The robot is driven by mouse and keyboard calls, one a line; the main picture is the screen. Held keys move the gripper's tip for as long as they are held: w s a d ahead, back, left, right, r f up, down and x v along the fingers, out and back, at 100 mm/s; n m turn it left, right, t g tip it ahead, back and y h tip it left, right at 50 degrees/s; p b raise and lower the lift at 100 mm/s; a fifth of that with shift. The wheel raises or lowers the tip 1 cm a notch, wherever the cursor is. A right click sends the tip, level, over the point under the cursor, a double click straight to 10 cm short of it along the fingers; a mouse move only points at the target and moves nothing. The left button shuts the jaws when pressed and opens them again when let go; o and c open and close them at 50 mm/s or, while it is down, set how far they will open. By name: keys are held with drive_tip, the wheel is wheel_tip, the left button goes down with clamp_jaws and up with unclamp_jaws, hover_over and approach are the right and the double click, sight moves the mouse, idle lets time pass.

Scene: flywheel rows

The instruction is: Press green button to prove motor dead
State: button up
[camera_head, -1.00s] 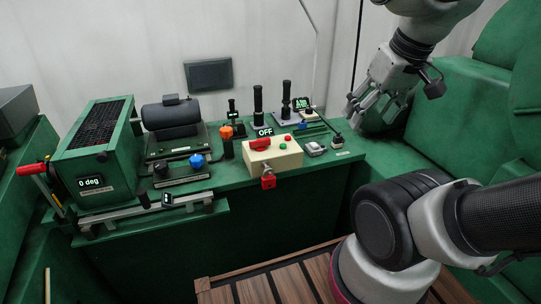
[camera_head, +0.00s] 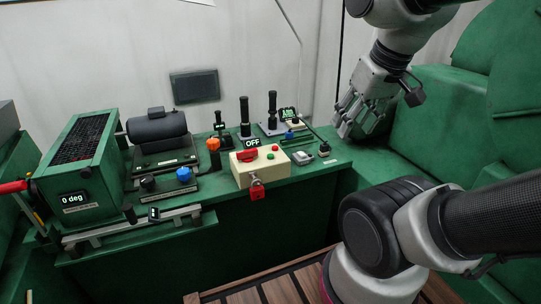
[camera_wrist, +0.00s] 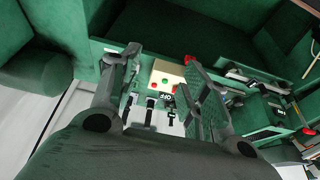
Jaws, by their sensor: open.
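The cream control box (camera_head: 244,175) stands at the bench's front edge, with a red switch (camera_head: 247,155), a green button (camera_head: 270,156) and a red button on top. An "OFF" label shows above it. A red padlock (camera_head: 257,191) hangs on its front. The box also shows upside down in the wrist view (camera_wrist: 167,68), between my fingers. The black motor (camera_head: 157,128) sits at the bench's left. My gripper (camera_head: 352,118) is open and empty, at the bench's right end, apart from the box and its buttons.
A green housing (camera_head: 82,190) reading "0 deg" stands at the left, with a red-handled lever (camera_head: 12,187).

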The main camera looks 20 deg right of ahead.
clamp_jaws()
idle(1.1)
